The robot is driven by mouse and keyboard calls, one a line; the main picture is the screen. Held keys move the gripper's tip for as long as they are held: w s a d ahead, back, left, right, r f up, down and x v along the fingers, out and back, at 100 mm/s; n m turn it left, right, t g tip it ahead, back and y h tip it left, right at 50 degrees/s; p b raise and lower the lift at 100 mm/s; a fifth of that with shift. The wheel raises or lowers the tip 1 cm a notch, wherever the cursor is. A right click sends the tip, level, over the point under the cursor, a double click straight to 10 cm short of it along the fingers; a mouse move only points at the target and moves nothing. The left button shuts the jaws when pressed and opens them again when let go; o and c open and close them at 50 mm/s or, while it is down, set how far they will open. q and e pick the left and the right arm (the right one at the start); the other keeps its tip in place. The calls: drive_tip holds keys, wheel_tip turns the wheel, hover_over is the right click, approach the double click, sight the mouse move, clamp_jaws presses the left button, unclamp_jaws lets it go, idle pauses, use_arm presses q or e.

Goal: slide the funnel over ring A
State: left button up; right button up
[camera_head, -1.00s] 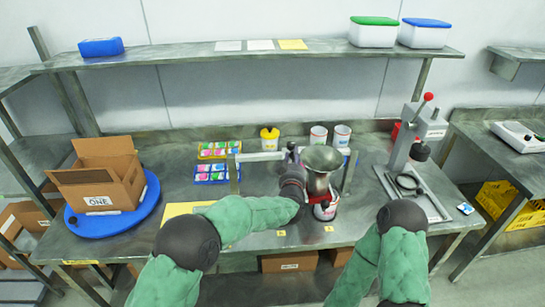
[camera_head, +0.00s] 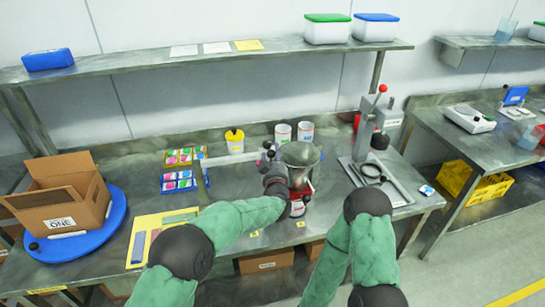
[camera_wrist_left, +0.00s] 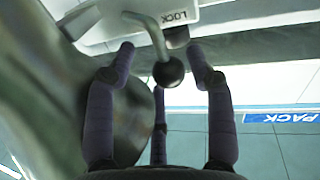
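The metal funnel (camera_head: 303,156) is upright on a rail frame at the middle of the bench, above a red and white container (camera_head: 297,208). My left gripper (camera_head: 272,170) is at the funnel's left side. In the left wrist view, my left gripper (camera_wrist_left: 161,52) is open, its fingers spread on both sides of a bent lever with a black ball knob (camera_wrist_left: 168,73). Gaps show beside the knob. A plate marked LOCK (camera_wrist_left: 178,16) is just beyond. The funnel's blurred grey wall (camera_wrist_left: 40,90) fills the left. I cannot make out ring A. My right gripper is out of view.
Two small yellow tags (camera_head: 254,233) mark the bench front. A cardboard box (camera_head: 60,190) sits on a blue turntable (camera_head: 112,222) at left. My right arm crosses the front.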

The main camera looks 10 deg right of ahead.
sight(291, 168)
use_arm(q)
drive_tip(key=shift+a, duration=0.15)
drive_tip(key=s+a, duration=0.2)
drive_tip(key=s, duration=0.9)
drive_tip(key=shift+s+a, duration=0.15)
drive_tip(key=shift+s, duration=0.25)
